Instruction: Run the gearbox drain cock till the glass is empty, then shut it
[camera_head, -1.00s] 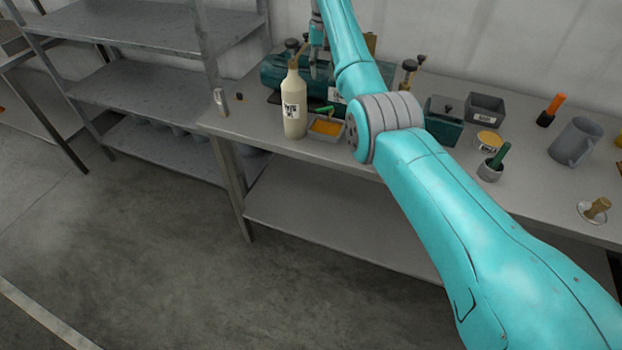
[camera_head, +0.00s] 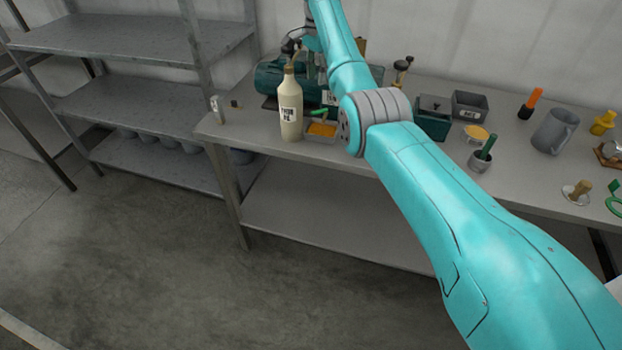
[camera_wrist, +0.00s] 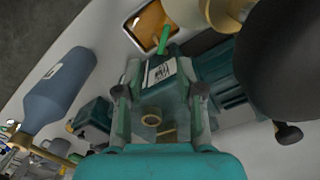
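The teal gearbox (camera_head: 272,80) lies on the bench behind a cream bottle, partly hidden by my arm. A green lever, which looks like the drain cock handle (camera_head: 319,113), sticks out over a small tray (camera_head: 311,136) holding orange liquid. In the wrist view the green handle (camera_wrist: 163,40) and tray (camera_wrist: 131,33) are at the top. My gripper (camera_wrist: 160,98) is open, its two fingers apart over a teal block with a white label. A round ring, perhaps the sight glass (camera_wrist: 151,120), shows between the fingers; its level cannot be read.
The cream bottle (camera_head: 290,108) stands close left of the tray. A blue-grey bottle (camera_wrist: 60,85) is left in the wrist view. To the right are a teal box (camera_head: 433,122), a grey bin (camera_head: 470,105) and a jug (camera_head: 554,132). Shelves (camera_head: 135,90) stand left.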

